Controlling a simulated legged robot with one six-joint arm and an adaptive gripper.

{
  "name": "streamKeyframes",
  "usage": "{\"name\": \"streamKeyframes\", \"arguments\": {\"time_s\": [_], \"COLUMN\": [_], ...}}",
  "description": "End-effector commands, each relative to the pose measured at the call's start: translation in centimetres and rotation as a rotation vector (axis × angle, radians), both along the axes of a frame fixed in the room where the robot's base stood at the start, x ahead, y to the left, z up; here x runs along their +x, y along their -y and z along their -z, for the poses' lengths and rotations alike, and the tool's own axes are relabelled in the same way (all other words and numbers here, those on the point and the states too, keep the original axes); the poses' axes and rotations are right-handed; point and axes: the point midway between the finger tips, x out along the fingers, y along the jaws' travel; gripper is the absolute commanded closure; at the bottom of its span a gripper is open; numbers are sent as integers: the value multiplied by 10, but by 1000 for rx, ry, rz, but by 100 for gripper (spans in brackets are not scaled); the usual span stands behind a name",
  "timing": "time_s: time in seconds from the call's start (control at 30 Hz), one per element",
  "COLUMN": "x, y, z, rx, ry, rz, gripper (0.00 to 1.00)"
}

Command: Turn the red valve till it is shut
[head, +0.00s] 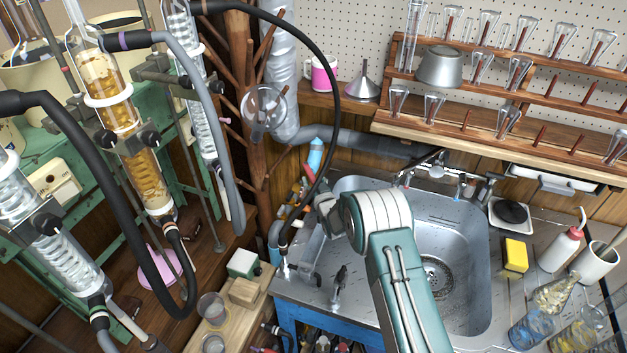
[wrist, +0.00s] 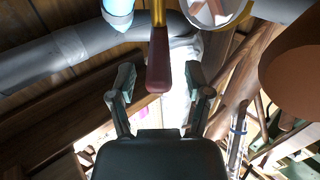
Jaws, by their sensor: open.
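The red valve handle (wrist: 158,62) shows in the wrist view as a dark red lever on a yellow stem, hanging down from the top middle. My gripper (wrist: 160,82) is open, with one finger on each side of the lever. There is a visible gap between the lever and each finger, and how deep the lever lies between them is hard to tell. In the head view my gripper (head: 311,192) is at the left rim of the sink, close to a small red part (head: 308,171) below a blue-tipped pipe. My wrist hides some of that area.
The steel sink (head: 465,260) and its taps (head: 437,172) lie right of my arm. A black hose (head: 333,110) arches down beside my gripper. Glass condensers (head: 110,85) stand at left. A grey pipe (wrist: 45,65) crosses behind the lever in the wrist view.

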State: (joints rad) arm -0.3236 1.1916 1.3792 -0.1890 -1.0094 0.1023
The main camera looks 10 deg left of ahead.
Motion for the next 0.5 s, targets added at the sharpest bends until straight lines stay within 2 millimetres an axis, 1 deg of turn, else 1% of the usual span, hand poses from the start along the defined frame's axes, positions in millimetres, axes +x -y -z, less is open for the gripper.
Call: {"name": "streamKeyframes", "arguments": {"time_s": [0.27,0.3,0.37,0.4,0.43,0.5], "x": [1,1,1,1,1,1], "y": [0,0,0,0,0,0], "z": [0,0,0,0,0,0], "rx": [0,0,0,0,0,0], "ry": [-1,-1,-1,0,0,0], "rz": [0,0,0,0,0,0], "gripper": [36,54,80,98,100,100]}}
